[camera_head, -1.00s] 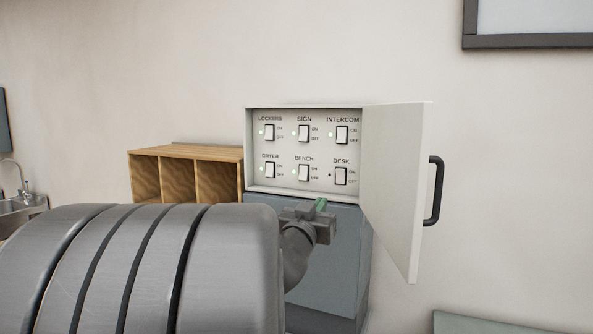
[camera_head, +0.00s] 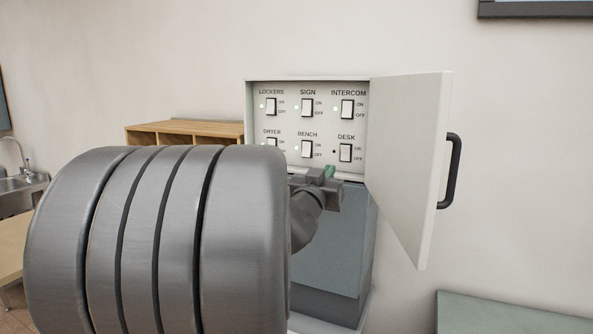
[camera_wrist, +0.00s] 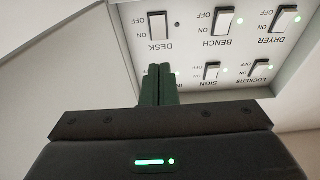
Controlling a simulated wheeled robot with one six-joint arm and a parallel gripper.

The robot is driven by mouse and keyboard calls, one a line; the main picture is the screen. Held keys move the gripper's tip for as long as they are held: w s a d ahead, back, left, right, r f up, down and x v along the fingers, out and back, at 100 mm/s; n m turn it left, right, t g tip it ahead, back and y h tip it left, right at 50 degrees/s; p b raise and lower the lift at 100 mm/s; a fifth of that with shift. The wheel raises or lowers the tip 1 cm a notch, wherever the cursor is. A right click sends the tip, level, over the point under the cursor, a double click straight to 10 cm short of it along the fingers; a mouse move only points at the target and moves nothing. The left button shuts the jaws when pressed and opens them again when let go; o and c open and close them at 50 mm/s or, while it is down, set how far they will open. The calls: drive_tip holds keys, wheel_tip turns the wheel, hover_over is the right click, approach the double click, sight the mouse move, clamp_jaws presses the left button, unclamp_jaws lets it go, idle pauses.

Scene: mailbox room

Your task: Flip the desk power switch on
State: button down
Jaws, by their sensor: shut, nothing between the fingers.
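The desk switch (camera_head: 346,152) is a white rocker at the lower right of the switch panel (camera_head: 322,128). The small light beside it is dark, while the lights I can see by other switches glow green. In the wrist view the desk switch (camera_wrist: 158,26) appears upside down, just beyond my fingertips. My gripper (camera_head: 330,171) is just below and in front of the panel's lower edge, near the desk switch. In the wrist view my gripper (camera_wrist: 159,72) has its green fingers together with nothing between them. I cannot tell whether they touch the panel.
The cabinet door (camera_head: 412,165) stands open on the right, with a black handle (camera_head: 450,170). The bench switch (camera_head: 307,149) is left of the desk switch, and the intercom switch (camera_head: 347,109) is above it. A wooden cubby shelf (camera_head: 185,130) stands to the left.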

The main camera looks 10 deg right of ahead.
sight(345, 147)
drive_tip(key=p+x, duration=0.2)
drive_tip(key=x, duration=0.9)
drive_tip(key=shift+w+d+r, duration=0.1)
drive_tip(key=shift+w+d, duration=0.1)
drive_tip(key=shift+w, duration=0.05)
drive_tip(key=shift+w+d+r+p, duration=0.1)
drive_tip(key=shift+w+r+p, duration=0.1)
drive_tip(key=shift+p, duration=0.1)
drive_tip(key=shift+s, duration=0.1)
